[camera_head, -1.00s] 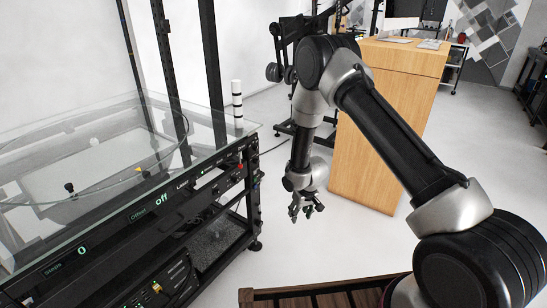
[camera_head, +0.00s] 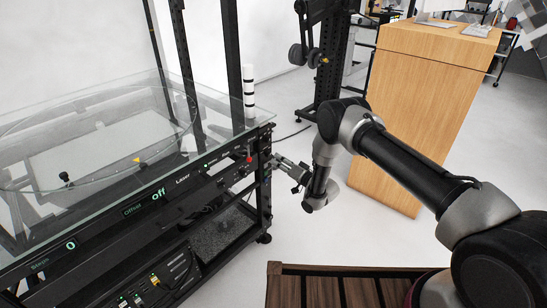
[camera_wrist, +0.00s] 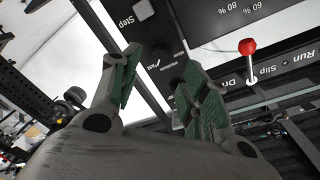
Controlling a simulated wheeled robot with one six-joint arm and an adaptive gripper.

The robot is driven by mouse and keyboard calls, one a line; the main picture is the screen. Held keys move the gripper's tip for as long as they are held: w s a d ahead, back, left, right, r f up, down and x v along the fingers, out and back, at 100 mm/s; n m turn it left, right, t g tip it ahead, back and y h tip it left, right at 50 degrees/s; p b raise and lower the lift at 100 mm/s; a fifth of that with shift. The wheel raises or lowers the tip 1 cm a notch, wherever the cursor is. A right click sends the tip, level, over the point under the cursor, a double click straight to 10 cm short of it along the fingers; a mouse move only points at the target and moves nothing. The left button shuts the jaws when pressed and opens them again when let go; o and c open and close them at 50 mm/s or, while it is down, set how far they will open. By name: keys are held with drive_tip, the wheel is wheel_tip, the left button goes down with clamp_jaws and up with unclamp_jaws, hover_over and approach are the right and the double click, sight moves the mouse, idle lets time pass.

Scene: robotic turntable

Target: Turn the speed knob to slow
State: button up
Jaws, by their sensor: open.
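The black turntable control panel (camera_head: 158,192) runs along the front of the glass-topped rig in the head view. My gripper (camera_head: 275,161) is at its right end, pointing left toward the panel, close to the red-tipped lever (camera_head: 249,158). In the wrist view my gripper (camera_wrist: 158,88) is open, with green pads on both fingers. A dark, knob-like shape (camera_wrist: 170,68) shows between and beyond the fingers, beside small white lettering. I cannot read its setting or tell whether a finger touches it. The red-tipped lever (camera_wrist: 248,47) is to the right of the fingers, beside the words Slip and Run.
The glass top (camera_head: 110,135) overhangs the panel, with a striped black-and-white post (camera_head: 249,92) at its corner. A wooden cabinet (camera_head: 415,130) stands behind my arm. A brown slatted wooden piece (camera_head: 345,271) is at the bottom. Floor is free between rig and cabinet.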

sight(270, 155)
drive_tip(key=x, duration=0.5)
drive_tip(key=shift+w+a, duration=0.15)
drive_tip(key=shift+w, duration=0.05)
clamp_jaws()
